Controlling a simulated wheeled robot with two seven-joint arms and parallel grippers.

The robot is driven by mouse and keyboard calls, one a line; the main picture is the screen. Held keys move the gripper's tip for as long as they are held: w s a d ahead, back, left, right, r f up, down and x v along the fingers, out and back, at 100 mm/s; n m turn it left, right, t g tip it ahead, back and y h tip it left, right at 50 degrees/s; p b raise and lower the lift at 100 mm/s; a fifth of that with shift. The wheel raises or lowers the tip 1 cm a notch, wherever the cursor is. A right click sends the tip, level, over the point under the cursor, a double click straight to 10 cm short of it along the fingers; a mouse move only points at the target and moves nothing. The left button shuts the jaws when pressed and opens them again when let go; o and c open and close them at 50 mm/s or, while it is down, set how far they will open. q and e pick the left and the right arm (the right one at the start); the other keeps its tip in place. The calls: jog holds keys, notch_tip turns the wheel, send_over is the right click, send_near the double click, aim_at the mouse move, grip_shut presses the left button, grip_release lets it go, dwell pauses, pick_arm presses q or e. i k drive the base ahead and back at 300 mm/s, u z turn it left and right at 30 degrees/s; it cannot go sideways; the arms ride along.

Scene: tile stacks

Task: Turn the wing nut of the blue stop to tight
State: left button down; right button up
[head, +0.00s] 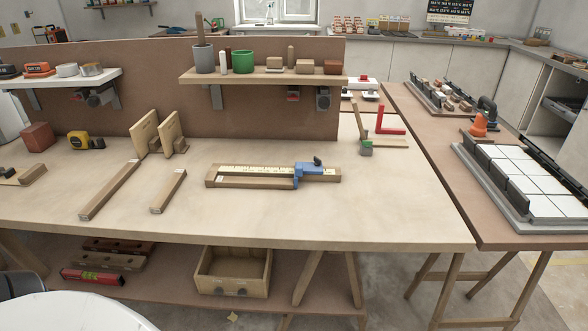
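The blue stop (309,173) sits toward the right end of a wooden rail (222,184) with a pale measuring scale (250,170). The rail lies on the light wooden workbench (330,215). A small dark wing nut (318,161) stands on top of the blue stop. It is too small to tell whether it is tight or loose. Neither of my grippers is in the head view, and nothing touches the stop.
Two wooden strips (110,190) (168,192) lie left of the rail, with upright wooden pieces (145,132) behind them. A shelf (265,77) with pots overhangs the bench's back. A red square (387,122) is at the back right. The bench front is clear.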

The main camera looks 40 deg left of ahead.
aim_at(317, 162)
jog(key=z, duration=0.1)
jog(key=k, duration=0.15)
jog(key=u, duration=1.3)
